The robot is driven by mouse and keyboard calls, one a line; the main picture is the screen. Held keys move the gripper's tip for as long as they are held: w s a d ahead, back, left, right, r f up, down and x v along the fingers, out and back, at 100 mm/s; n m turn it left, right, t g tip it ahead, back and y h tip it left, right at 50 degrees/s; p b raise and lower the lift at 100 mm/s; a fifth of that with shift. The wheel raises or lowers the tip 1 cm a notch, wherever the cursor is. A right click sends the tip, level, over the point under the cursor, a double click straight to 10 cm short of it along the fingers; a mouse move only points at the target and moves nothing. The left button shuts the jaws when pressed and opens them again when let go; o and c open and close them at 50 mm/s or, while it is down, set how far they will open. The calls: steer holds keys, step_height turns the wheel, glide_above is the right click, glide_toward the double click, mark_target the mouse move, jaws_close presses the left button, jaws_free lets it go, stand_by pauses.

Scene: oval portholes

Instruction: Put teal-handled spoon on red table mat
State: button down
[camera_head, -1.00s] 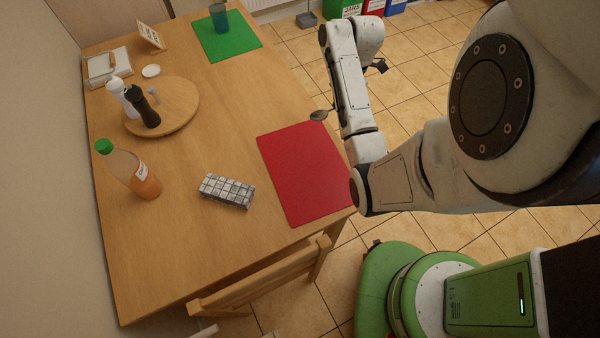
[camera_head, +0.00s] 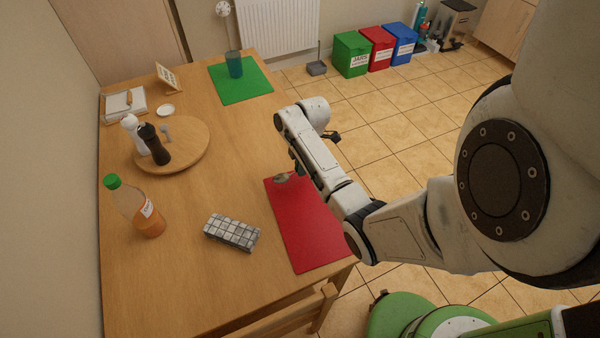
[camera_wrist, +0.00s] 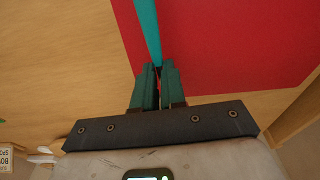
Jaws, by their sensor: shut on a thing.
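The red table mat (camera_head: 305,232) lies on the wooden table's right side, partly covered by my arm in the head view. It also fills much of the wrist view (camera_wrist: 235,50). My gripper (camera_wrist: 158,72) is shut on the teal handle of the spoon (camera_wrist: 148,30), which runs up out of the wrist view over the mat. In the head view the spoon's grey bowl (camera_head: 283,178) shows by the mat's far left corner. My fingertips are hidden behind my arm there. I cannot tell whether the spoon touches the mat.
A checkered cloth-like block (camera_head: 232,232) lies left of the mat. A juice bottle (camera_head: 135,207), a round board (camera_head: 175,150) with shakers, and a green mat (camera_head: 240,88) with a cup (camera_head: 234,64) are also on the table. A chair (camera_head: 290,315) stands at the near edge.

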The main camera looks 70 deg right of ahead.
mark_target(300, 180)
steer(key=shift+w+f+p, duration=0.15)
steer(key=shift+f+p, duration=0.15)
steer(key=shift+f, duration=1.45)
